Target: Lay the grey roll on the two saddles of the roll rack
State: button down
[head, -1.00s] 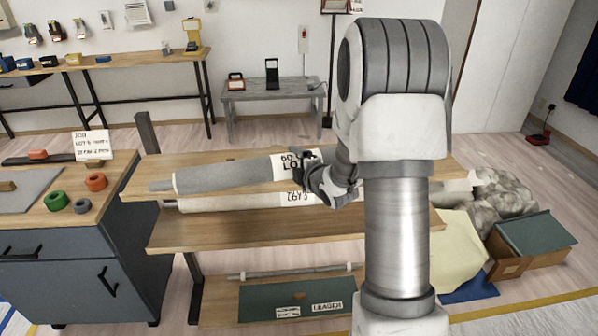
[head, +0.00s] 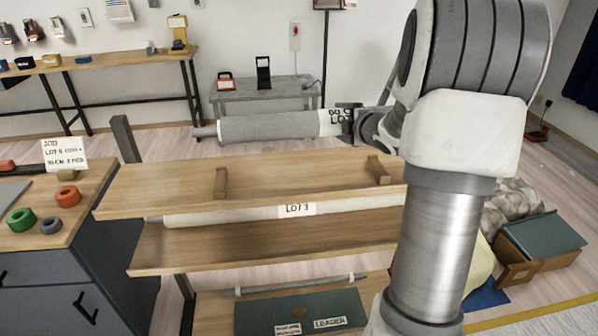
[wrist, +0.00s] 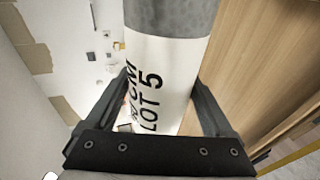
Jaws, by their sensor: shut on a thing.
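The grey roll (head: 265,126) has a white label band marked LOT 5 and a thin core end sticking out on the left. My gripper (head: 350,122) is shut around its right, labelled end; the wrist view shows the roll (wrist: 165,55) between the two fingers. The roll is held about level, above and towards the far side of the roll rack's top shelf (head: 300,185). Two small wooden saddles stand on that shelf, a left saddle (head: 221,183) and a right saddle (head: 378,170), both empty. The roll is clear of both.
A white roll marked LOT 3 (head: 240,215) lies below the top shelf. A dark post (head: 125,138) rises at the rack's left end. A workbench (head: 60,225) with tape rings stands at left.

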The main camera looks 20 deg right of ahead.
jog(key=shift+w+d+r, duration=0.2)
jog(key=shift+d+r, duration=0.15)
jog(key=shift+d, duration=0.05)
jog(key=shift+w+a+f+b, duration=0.2)
jog(key=shift+a+f+b, duration=0.9)
jog(key=shift+a+f, duration=0.75)
jog(key=shift+w+a+f+b, duration=0.25)
jog(key=shift+a+f+b, duration=0.9)
jog(key=shift+a+f, duration=0.65)
jog(key=shift+w+a+f+b, duration=0.2)
jog(key=shift+a+f+b, duration=0.9)
jog(key=shift+a+f, duration=0.75)
jog(key=shift+a, duration=0.15)
grip_release()
jog(key=shift+s+f, duration=0.1)
jog(key=shift+f, duration=0.1)
jog(key=shift+r, duration=0.15)
jog(key=p+v, duration=0.2)
jog(key=v, duration=1)
jog(key=shift+a, duration=0.2)
